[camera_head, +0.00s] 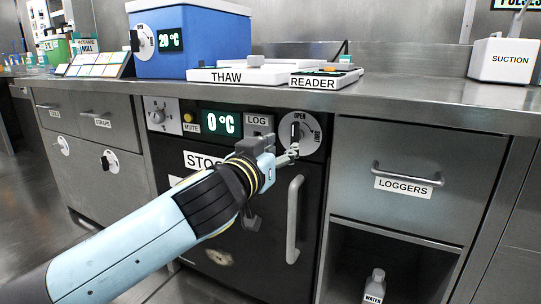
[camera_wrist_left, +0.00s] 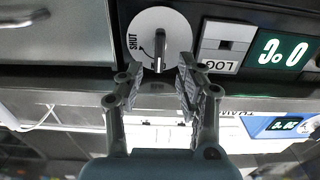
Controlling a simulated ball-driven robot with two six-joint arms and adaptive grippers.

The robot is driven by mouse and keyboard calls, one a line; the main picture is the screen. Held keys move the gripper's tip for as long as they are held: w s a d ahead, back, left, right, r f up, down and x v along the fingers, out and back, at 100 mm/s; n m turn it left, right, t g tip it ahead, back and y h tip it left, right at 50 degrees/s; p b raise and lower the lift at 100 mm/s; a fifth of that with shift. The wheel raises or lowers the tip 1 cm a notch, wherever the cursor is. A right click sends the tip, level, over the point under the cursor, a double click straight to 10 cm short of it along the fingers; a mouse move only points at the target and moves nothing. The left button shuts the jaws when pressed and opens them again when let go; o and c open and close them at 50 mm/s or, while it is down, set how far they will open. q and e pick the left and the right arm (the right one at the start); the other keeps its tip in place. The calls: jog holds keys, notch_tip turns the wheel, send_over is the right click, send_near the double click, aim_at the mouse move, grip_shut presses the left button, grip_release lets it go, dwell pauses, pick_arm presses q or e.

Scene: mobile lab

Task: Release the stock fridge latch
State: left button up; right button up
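The stock fridge (camera_head: 268,200) is a black-fronted unit under the counter. Its latch is a round pale dial (camera_head: 312,140) with a dark upright lever (camera_head: 296,131), at the top right of the front; "OPEN" shows at the dial's top. My left gripper (camera_head: 290,154) is just below and in front of the lever. In the left wrist view, turned over, the dial (camera_wrist_left: 176,24) carries "SHUT" and the lever (camera_wrist_left: 159,46) shows between the two parted fingers of my left gripper (camera_wrist_left: 161,64). Contact with the lever cannot be told. My right gripper is out of view.
The fridge door handle (camera_head: 294,219) stands upright below the latch. The counter edge (camera_head: 420,104) overhangs the latch. A LOGGERS drawer (camera_head: 408,215) is to the right, with a WATER bottle (camera_head: 374,287) in the open bay below.

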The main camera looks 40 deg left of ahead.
pick_arm(q)
jog(key=shift+v, duration=2.25)
jog(key=shift+f, duration=0.1)
